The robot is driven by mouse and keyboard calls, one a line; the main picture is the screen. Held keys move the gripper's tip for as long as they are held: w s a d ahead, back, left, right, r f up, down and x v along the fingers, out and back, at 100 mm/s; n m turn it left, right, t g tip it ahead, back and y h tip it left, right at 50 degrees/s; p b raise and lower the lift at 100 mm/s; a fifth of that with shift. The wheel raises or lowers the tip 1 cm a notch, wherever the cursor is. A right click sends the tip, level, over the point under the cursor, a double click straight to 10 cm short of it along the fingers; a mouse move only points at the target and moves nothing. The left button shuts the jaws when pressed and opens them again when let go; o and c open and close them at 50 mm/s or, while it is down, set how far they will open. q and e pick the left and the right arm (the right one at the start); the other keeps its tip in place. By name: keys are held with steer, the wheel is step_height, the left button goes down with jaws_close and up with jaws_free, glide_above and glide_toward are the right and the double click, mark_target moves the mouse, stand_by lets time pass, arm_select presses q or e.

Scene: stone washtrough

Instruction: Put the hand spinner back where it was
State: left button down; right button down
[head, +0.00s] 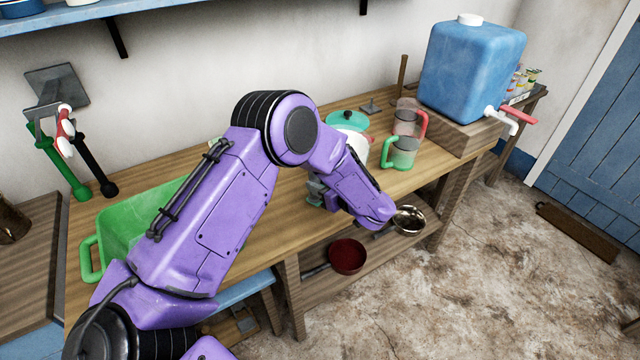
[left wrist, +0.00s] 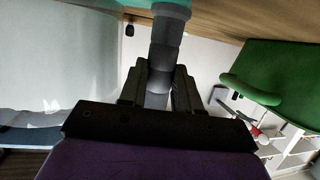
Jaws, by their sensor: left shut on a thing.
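My left arm reaches over the wooden bench from the left. My left gripper (head: 316,190) is low by the bench's front edge, mostly hidden behind my own forearm. In the left wrist view its fingers (left wrist: 158,88) are shut on the grey, ribbed grip of the hand spinner (left wrist: 166,48), which has a teal part at the picture's top edge. The rest of the hand spinner is out of that view. I cannot tell whether it touches the bench. My right gripper is not in view.
A green basin (head: 115,225) stands on the left of the bench. A teal-lidded white pot (head: 347,120), clear jugs with green (head: 400,153) and red handles, and a blue water tank (head: 470,72) stand to the right. Pans (head: 347,256) lie on the lower shelf.

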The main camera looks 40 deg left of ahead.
arm_select(q)
steer(key=c, duration=0.8)
jaws_free()
steer(key=shift+f, duration=0.1)
steer(key=shift+d+r, duration=0.2)
steer(key=b+v, duration=0.2)
steer(key=v, duration=0.9)
steer(key=shift+s+d+r, duration=0.1)
steer(key=shift+d+r, duration=0.05)
steer(key=shift+d, duration=0.15)
